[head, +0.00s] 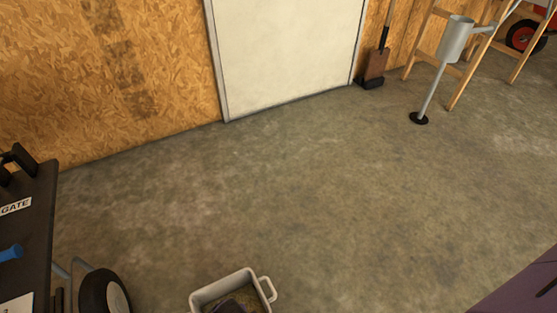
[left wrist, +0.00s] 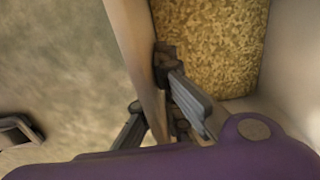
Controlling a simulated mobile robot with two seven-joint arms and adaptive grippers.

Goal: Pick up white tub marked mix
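The white tub (head: 239,282) stands at the bottom edge of the head view, cut off by the frame, with a loop handle on its right side. Any marking on it is out of sight. In the left wrist view its pale wall (left wrist: 132,45) runs down the middle, and yellowish grain (left wrist: 210,45) lies inside. My left gripper (left wrist: 151,85) straddles this wall, one finger outside and one inside over the grain. Both fingertips are close to the wall; whether they press on it is unclear. A dark purple part of mine shows over the tub in the head view. My right gripper is out of view.
A dark bench or cart (head: 35,225) with a wheel (head: 104,291) stands at the left. A white door (head: 288,50), a spade (head: 377,60) and a grey can on a pole (head: 455,40) are at the back. The concrete floor between is clear.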

